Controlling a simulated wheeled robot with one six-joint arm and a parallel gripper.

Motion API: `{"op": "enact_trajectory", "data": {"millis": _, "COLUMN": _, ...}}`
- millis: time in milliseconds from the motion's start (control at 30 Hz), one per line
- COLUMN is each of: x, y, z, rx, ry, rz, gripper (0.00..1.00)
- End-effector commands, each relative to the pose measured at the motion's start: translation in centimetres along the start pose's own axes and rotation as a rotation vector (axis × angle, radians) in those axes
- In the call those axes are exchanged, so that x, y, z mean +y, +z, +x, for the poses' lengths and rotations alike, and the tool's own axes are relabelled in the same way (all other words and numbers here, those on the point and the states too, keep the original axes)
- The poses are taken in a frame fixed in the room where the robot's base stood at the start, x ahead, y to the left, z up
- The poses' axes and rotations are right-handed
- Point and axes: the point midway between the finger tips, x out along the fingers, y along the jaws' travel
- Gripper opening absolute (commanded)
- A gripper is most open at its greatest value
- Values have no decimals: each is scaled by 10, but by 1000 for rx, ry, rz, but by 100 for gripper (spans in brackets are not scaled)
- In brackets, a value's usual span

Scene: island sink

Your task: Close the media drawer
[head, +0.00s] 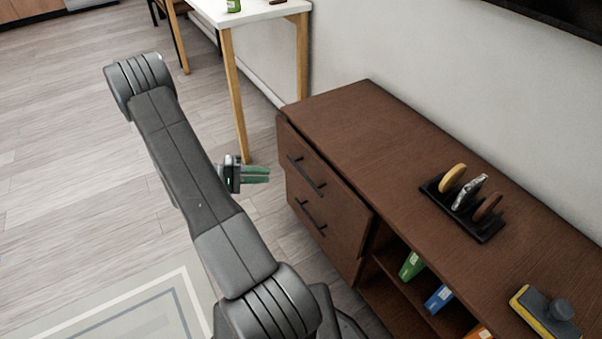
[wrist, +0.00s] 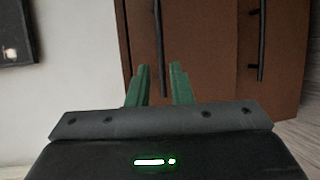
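The brown media cabinet (head: 360,120) has two stacked drawers at its left end. The upper drawer (head: 335,190) appears to stand slightly out from the cabinet body. Its dark bar handle (head: 307,176) is also in the wrist view (wrist: 158,45), lined up between my fingers. The lower drawer (head: 338,245) looks about flush; its handle (head: 310,217) shows at the right in the wrist view (wrist: 262,40). My gripper (head: 257,174) has green fingers, open with a narrow gap and empty. It is in front of the upper drawer, apparently apart from it; exact distance is unclear.
A rack with discs (head: 468,205) and a yellow-grey object (head: 545,315) lie on the cabinet top. Colored books (head: 438,298) stand in the open shelf. A white table (head: 250,12) is behind, a rug (head: 130,310) at lower left.

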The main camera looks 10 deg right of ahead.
Motion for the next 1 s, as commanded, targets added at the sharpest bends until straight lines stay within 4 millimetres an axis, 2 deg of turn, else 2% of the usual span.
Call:
{"op": "enact_trajectory", "data": {"millis": 167, "x": 0, "y": 1, "z": 26, "rx": -5, "ry": 0, "rz": -2, "gripper": 19}}
{"op": "enact_trajectory", "data": {"millis": 400, "x": -1, "y": 1, "z": 76, "rx": -6, "ry": -2, "rz": -2, "gripper": 19}}
{"op": "enact_trajectory", "data": {"millis": 600, "x": -1, "y": 1, "z": 111, "rx": -4, "ry": -3, "rz": -3, "gripper": 19}}
{"op": "enact_trajectory", "data": {"millis": 800, "x": 0, "y": 0, "z": 130, "rx": -1, "ry": -2, "rz": -2, "gripper": 19}}
{"op": "enact_trajectory", "data": {"millis": 1000, "x": 0, "y": 0, "z": 135, "rx": -1, "ry": -2, "rz": -2, "gripper": 19}}
